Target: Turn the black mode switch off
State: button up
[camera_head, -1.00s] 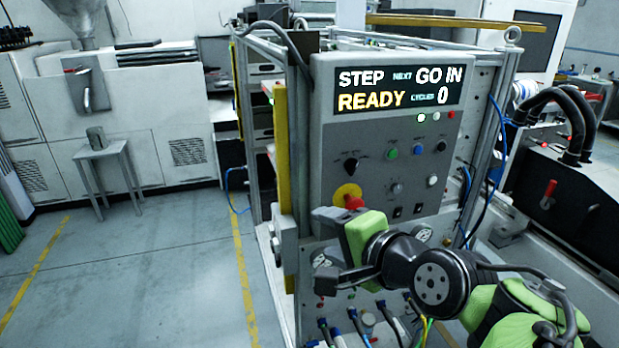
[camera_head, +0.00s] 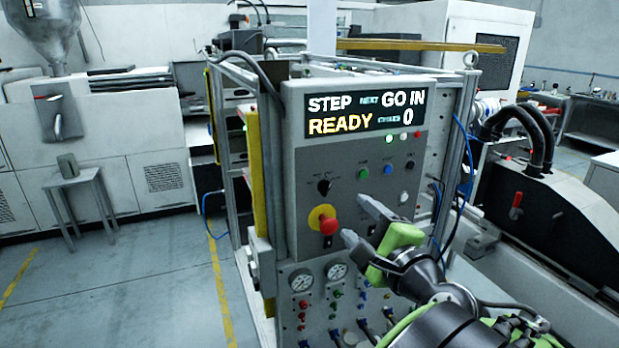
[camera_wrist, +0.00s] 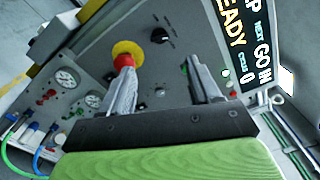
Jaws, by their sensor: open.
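The black mode switch (camera_head: 323,187) is a black rotary knob with small markings above it, on the left part of the grey control panel (camera_head: 300,160). It also shows near the top of the wrist view (camera_wrist: 159,36); its exact setting is too small to read. My gripper (camera_head: 357,219) is open and empty, its fingers pointing toward the panel, to the right of and lower than the switch. In the wrist view the switch lies beyond the gap between the fingers (camera_wrist: 160,72), and nothing touches it.
A red mushroom button (camera_head: 328,226) on a yellow disc sits just below the switch, close to my lower finger. Green (camera_head: 363,173) and blue (camera_head: 387,170) buttons and another black knob (camera_head: 410,165) lie to the right. The display (camera_head: 366,112) reads READY. Gauges (camera_head: 301,281) are below.

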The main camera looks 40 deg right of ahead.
aim_at(328, 190)
jog(key=p+x, duration=0.2)
jog(key=x, duration=0.8)
jog(key=shift+w, duration=0.25)
jog(key=c, duration=1)
jog(key=shift+c, duration=0.2)
